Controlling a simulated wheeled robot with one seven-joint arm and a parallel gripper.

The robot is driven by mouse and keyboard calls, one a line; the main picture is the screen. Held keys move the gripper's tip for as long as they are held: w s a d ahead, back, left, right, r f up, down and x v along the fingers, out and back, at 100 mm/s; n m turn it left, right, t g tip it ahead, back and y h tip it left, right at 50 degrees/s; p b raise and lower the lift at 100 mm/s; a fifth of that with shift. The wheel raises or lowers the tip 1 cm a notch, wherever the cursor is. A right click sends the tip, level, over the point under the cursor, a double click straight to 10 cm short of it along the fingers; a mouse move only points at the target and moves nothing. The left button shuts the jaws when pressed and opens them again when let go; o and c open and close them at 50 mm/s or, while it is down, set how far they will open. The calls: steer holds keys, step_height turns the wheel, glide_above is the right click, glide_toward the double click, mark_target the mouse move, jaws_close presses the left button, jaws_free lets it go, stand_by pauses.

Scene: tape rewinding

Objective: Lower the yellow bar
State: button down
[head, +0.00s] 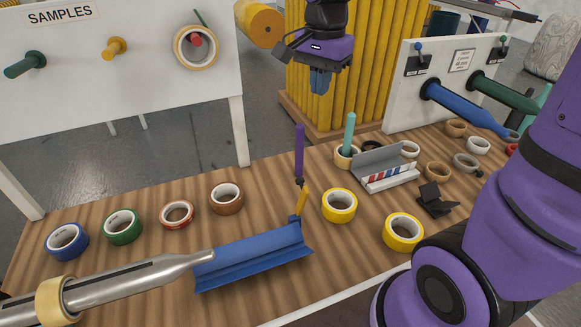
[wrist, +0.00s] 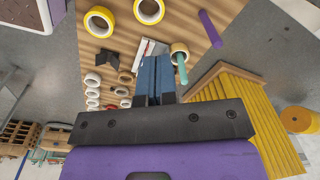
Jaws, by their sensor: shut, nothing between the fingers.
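A short yellow bar (head: 302,202) stands steeply at the right end of a blue trough (head: 255,254) on the table, leaning slightly right. A purple bar (head: 299,152) rises upright just above it; it also shows in the wrist view (wrist: 210,28). I cannot make out how the two join. My gripper (head: 320,84) is high above the back of the table, to the right of and above the purple bar. Its blue fingers (wrist: 154,72) are shut, pointing down, with nothing between them. The yellow bar is not clearly visible in the wrist view.
Yellow tape rolls (head: 339,205) lie right of the yellow bar. A teal peg (head: 349,135) rises from a roll behind. A grey tray (head: 388,172) stands further right. A metal spindle (head: 140,277) points at the trough. Yellow posts (head: 375,70) stand beyond the table.

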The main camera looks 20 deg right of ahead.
steer(key=w+a+f+m+g, duration=0.3)
steer(key=w+f+m, duration=0.3)
steer(key=w+f, duration=0.3)
steer(key=s+x, duration=0.3)
steer(key=x, duration=1.1)
steer(key=shift+m, duration=0.3)
steer(key=shift+a, duration=0.15)
